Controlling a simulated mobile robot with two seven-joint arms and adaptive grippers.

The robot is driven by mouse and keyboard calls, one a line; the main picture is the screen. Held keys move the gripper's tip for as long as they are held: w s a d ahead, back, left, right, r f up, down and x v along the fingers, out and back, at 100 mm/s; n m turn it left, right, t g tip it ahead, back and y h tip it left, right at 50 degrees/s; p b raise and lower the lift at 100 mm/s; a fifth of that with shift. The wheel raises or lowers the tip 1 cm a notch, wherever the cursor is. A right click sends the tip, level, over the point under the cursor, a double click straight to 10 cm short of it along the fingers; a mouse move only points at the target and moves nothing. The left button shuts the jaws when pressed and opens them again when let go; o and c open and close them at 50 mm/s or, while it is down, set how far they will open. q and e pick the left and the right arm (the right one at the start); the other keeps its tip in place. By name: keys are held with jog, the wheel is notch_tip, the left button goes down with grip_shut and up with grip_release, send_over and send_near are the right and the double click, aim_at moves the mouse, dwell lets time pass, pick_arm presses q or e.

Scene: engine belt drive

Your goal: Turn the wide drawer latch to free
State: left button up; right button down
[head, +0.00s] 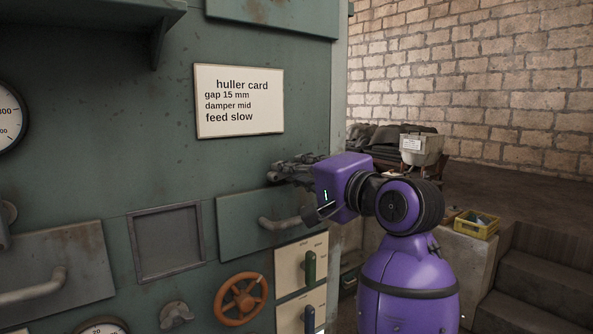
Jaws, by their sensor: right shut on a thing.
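The wide drawer (235,226) is a green front with a grey bar handle (280,222), set in the green machine panel. It looks flush with the panel. My right gripper (280,171) is at the panel just above the drawer's top edge, reaching in from the right. It is shut on a small dark piece there, which I take for the drawer latch; the fingers hide most of it, so its angle cannot be told. My right wrist covers the drawer's upper right corner. My left gripper is not in view.
A huller card (239,101) hangs above the gripper. An orange handwheel (241,299) and a cream switch plate (290,268) with a green lever sit below the drawer. A square recess (167,241) is to the left. A yellow crate (476,224) stands beyond my arm at right.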

jog(key=shift+r+m, duration=0.1)
jog(key=shift+m, duration=0.8)
jog(key=c, duration=1.7)
grip_release()
jog(key=shift+c, duration=0.2)
jog(key=shift+w, duration=0.1)
jog(key=shift+f, duration=0.2)
